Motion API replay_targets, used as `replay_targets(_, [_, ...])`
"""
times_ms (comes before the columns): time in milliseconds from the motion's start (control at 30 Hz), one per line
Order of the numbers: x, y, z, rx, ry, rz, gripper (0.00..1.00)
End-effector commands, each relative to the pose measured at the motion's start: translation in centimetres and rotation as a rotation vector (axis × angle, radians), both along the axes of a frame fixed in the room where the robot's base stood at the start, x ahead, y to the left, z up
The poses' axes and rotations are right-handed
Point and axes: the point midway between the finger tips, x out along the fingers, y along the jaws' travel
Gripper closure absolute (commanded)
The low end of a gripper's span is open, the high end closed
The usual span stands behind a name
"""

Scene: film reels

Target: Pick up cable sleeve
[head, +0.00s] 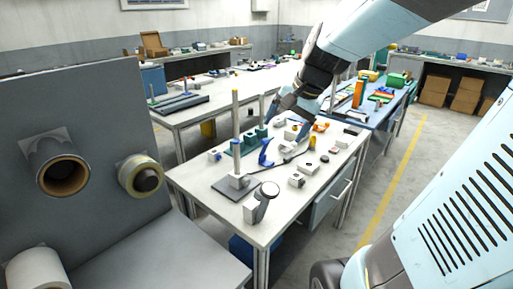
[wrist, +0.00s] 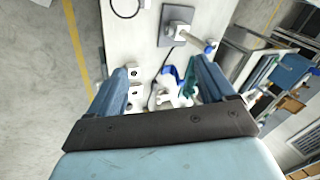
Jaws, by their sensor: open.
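My gripper (wrist: 161,66) is open and points down at the white worktable (wrist: 125,45); nothing is between its fingers that I can see held. In the head view my gripper (head: 282,108) hangs over the back part of the same table. Below and between the fingers, a thin dark cable (wrist: 153,92) lies beside a blue bracket (wrist: 172,72) and a white part (wrist: 172,90). I cannot tell for sure which small piece is the cable sleeve. My gripper's palm hides the table nearest to it.
A grey base plate with an upright post (head: 236,140) and a grey-and-black handheld device (head: 262,200) stand on the table's front. Small white blocks (head: 297,180) lie at its right.

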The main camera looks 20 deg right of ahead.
Motion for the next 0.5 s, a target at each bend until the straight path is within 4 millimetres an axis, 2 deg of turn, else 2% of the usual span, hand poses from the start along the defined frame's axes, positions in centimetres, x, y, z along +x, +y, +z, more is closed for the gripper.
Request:
replay_targets(33, [1.5,-0.5,-0.7,0.047,0.024,-0.061,0.17])
replay_targets(267, [7.7,-3.0,-3.4,0.273,0.113,-0.362,0.17])
replay_targets(500, [13.9,-7.2,-7.5,0.505,0.205,-0.694,0.17])
